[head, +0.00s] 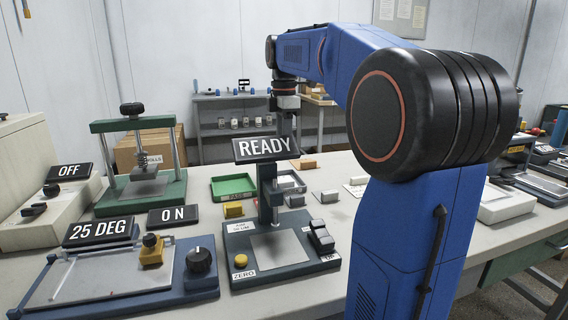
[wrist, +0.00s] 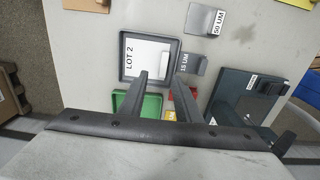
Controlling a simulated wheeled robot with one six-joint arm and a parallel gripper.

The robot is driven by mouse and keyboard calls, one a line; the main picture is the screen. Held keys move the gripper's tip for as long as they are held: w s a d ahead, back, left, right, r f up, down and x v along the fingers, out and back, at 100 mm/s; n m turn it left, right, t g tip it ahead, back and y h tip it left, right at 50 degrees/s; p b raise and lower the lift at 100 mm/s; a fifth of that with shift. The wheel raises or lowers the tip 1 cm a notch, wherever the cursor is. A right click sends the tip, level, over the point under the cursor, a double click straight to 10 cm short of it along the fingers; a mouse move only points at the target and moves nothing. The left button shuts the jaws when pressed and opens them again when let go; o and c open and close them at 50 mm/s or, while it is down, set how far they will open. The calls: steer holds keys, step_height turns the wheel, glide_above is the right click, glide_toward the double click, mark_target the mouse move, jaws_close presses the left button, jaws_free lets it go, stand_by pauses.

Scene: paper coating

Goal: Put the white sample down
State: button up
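A white sheet (wrist: 152,54), which looks like the white sample, lies flat in a dark-rimmed tray (wrist: 150,34) marked LOT 2 in the wrist view. In the head view this tray (head: 303,181) stands behind the READY sign, beside a green tray (head: 233,198). My gripper (wrist: 173,77) shows its two dark fingers apart, with bare grey between them and nothing held. The fingertips overlap the tray's near right edge in the wrist view; their height above it is hard to judge. In the head view the READY sign partly hides my gripper (head: 285,122).
A gauge stand (head: 272,262) with a READY sign (head: 267,149) rises in front of the trays. A coating plate (head: 105,285) and a green press (head: 140,195) stand to the left. Small labelled blocks (head: 329,196) lie right of the trays.

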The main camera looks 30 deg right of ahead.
steer(key=shift+r, duration=1.6)
